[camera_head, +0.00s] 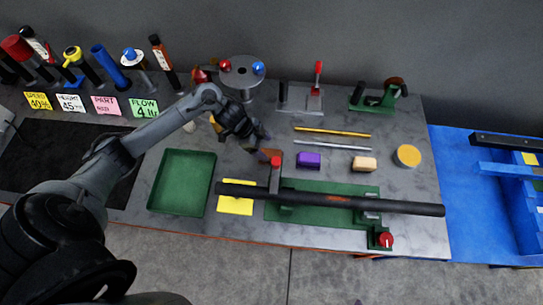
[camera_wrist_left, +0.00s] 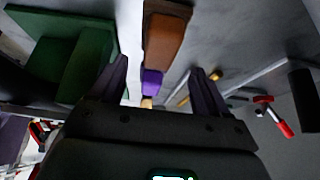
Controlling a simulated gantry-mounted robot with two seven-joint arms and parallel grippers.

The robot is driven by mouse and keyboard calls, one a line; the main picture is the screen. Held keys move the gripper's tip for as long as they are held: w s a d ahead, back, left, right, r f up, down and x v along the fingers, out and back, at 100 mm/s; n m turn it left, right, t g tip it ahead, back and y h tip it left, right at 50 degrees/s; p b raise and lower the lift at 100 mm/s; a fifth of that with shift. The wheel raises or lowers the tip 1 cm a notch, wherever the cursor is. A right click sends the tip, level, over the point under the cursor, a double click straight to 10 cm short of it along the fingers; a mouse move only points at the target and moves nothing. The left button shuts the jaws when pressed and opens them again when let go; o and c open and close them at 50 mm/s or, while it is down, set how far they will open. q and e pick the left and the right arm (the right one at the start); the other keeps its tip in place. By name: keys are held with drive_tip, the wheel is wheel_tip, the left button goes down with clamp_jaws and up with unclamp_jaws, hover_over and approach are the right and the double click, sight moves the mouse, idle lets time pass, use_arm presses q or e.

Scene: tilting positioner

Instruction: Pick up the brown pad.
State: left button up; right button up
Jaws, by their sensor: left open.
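The brown pad (camera_head: 268,155) lies on the grey table, left of the purple block (camera_head: 308,160). My left gripper (camera_head: 258,141) is open and empty, just behind and slightly left of the pad in the head view. In the left wrist view the fingers of my left gripper (camera_wrist_left: 160,68) stand apart, with the pad and the purple block showing in the gap between them. I cannot tell the height of the fingers above the table. My right gripper is not in view.
A green fixture (camera_head: 320,214) with a red-knobbed post and a long black bar (camera_head: 335,198) stands in front of the pad. A green tray (camera_head: 181,182) is left. A tan block (camera_head: 364,164), rods and a yellow-topped disc (camera_head: 408,156) lie right. A round positioner (camera_head: 242,72) stands behind.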

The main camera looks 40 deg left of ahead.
sight(270, 153)
use_arm(q)
drive_tip(key=shift+x, duration=2.8)
drive_tip(key=shift+s+a+f, duration=0.1)
drive_tip(key=shift+a, duration=0.05)
drive_tip(key=c, duration=1.1)
